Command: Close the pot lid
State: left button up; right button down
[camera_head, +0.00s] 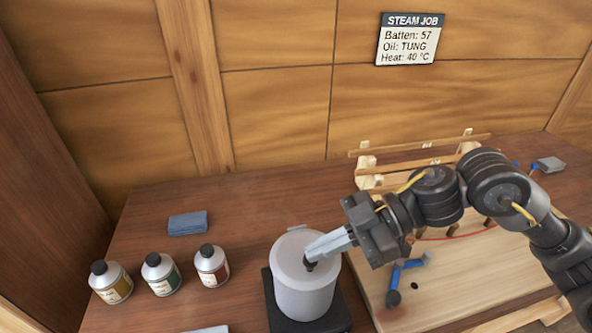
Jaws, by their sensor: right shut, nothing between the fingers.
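The light grey pot (303,297) stands upright on a dark square base at the lower middle of the head view. Its round grey lid (287,254) lies across the top and looks flat on the rim, with a small tab at its back edge. My right gripper (311,263) reaches in from the right. Its fingers are shut and empty, with the dark tips over the lid's right half. I cannot tell whether the tips touch the lid. The gripper hides part of the lid's right side. My left gripper is not in view.
The dark base (337,319) shows under the pot. Right of it are a pale wooden board (455,285) and a blue-handled tool (397,277). A sign (409,40) hangs on the wall.

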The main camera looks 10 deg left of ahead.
dwell(0.4)
jog(key=r+p, duration=0.4)
jog(key=shift+s+a+r, duration=0.15)
jog(key=shift+s+a, duration=0.05)
jog(key=shift+a, duration=0.1)
jog(key=b+v, duration=0.3)
jog(key=v, duration=0.6)
jog(key=shift+w+d, duration=0.2)
jog(key=shift+d, duration=0.15)
